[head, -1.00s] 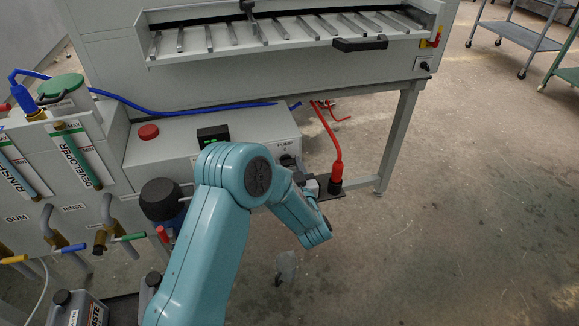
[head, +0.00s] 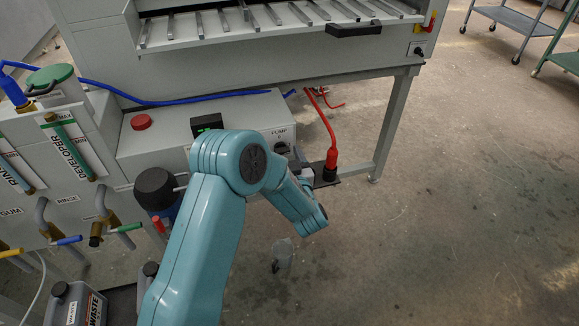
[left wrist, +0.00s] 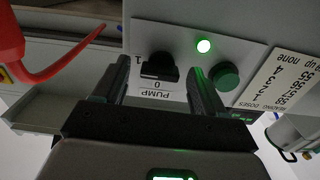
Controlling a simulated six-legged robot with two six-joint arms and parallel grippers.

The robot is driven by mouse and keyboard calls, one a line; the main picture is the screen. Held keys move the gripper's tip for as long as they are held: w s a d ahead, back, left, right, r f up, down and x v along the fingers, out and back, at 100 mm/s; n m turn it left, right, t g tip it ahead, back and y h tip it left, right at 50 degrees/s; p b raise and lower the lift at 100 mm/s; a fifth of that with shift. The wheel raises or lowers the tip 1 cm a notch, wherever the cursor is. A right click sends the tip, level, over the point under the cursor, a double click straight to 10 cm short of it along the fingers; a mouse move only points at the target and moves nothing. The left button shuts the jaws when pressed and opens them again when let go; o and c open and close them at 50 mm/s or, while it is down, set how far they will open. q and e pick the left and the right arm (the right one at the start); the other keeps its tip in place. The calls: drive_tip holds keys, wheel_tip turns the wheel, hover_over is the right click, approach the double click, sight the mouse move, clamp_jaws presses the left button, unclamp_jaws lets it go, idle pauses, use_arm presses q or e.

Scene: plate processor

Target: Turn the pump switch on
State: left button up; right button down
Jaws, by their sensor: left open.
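The pump switch is a black knob (left wrist: 160,68) on a pale panel, seen upside down in the left wrist view, with the marks 0, 1 and PUMP around it. It also shows in the head view as a small dark knob (head: 282,148) on the front of the grey box. My left gripper (left wrist: 160,72) is open, with one finger on each side of the knob. I cannot tell whether the fingers touch it. In the head view my arm largely hides this gripper. My right gripper is not in view.
A green light (left wrist: 204,46) and green button (left wrist: 225,75) sit beside the switch. A red plug and cable (head: 331,158) are right of the box. A red button (head: 141,122) is on its top. The processor's leg (head: 395,125) stands right; open floor lies beyond.

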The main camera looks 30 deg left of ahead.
use_arm(q)
drive_tip(key=p+v, duration=0.2)
drive_tip(key=v, duration=1.4)
